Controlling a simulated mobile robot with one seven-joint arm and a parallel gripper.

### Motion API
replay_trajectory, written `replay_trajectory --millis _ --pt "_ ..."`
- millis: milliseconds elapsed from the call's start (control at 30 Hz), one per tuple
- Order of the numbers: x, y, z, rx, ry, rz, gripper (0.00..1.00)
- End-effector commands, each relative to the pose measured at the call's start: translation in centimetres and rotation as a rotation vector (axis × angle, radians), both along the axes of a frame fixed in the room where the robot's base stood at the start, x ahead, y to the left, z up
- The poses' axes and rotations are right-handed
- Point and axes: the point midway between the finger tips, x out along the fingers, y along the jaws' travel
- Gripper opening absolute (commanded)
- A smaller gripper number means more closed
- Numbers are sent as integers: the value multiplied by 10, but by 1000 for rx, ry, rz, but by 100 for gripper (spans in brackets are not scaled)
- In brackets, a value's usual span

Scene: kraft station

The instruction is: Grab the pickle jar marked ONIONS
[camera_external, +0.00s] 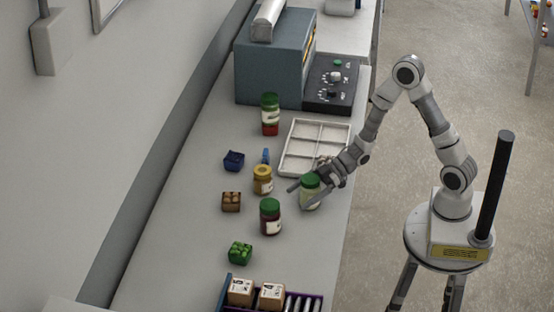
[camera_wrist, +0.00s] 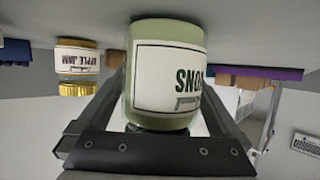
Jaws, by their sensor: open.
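The pale green jar with a green lid (camera_external: 311,192) stands upright on the counter. In the wrist view the jar (camera_wrist: 166,70) appears upside down, and the visible part of its label letters fits ONIONS; the rest is turned out of sight. My gripper (camera_external: 297,197) is open around the jar, low from the right side. In the wrist view its fingers (camera_wrist: 160,85) lie on either side of the jar, the left one partly hidden behind it. I cannot tell whether either finger touches the glass.
A yellow-lidded jar (camera_external: 263,181), labelled APPLE JAM in the wrist view (camera_wrist: 76,68), and a dark red jar (camera_external: 270,219) stand close left. A white divided tray (camera_external: 284,172) lies behind. Small crates (camera_external: 231,202) and a purple-sided box (camera_external: 224,293) are further off.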

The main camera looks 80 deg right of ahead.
Motion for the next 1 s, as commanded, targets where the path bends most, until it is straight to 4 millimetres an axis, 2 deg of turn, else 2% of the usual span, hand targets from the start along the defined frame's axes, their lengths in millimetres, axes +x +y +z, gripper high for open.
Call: replay_trajectory --millis 67,600,633,1000 --pt "0 0 0 0 0 0 100" --pt "0 0 1 0 0 1 3" --pt "0 0 0 0 0 1 0" --pt "0 0 5 0 -3 1 0"
